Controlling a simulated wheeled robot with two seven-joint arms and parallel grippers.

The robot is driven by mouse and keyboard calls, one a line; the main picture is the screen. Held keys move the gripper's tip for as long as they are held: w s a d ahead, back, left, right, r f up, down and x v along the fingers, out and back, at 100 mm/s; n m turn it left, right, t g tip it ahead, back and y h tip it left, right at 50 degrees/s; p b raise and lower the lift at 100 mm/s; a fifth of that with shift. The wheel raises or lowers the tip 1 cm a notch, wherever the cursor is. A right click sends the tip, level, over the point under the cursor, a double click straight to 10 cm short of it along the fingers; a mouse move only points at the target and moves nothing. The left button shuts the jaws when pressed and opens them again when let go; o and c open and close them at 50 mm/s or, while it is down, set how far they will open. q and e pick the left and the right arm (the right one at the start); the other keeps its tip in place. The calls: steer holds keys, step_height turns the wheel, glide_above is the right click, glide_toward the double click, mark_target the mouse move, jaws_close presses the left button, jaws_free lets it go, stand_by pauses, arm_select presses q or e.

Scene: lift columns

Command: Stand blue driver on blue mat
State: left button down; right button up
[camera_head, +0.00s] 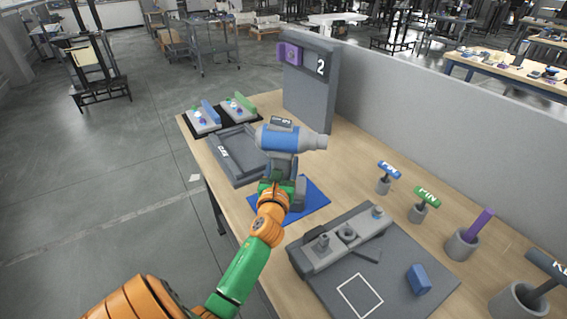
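The blue driver (277,138) is upright, with a blue and grey body, its nose pointing right and its handle down. It is over the blue mat (317,203); I cannot tell whether its base touches the mat. My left gripper (283,186) reaches in from the lower left and appears shut around the lower handle, partly hiding the handle and base. My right gripper is not in view.
A grey tray (229,171) lies left of the driver. A grey fixture (345,243) and blue block (418,279) are at the front right. Several cups with tools, including a purple stick (478,231), line the right. A grey panel (310,85) stands behind.

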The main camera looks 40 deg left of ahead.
arm_select(q)
steer(key=shift+c, duration=0.2)
jaws_free()
steer(key=shift+r, duration=0.1)
steer(key=shift+s+d+f, duration=0.2)
steer(key=shift+s, duration=0.1)
steer(key=v, duration=0.6)
steer(key=shift+s+d, duration=0.2)
steer(key=shift+s, duration=0.1)
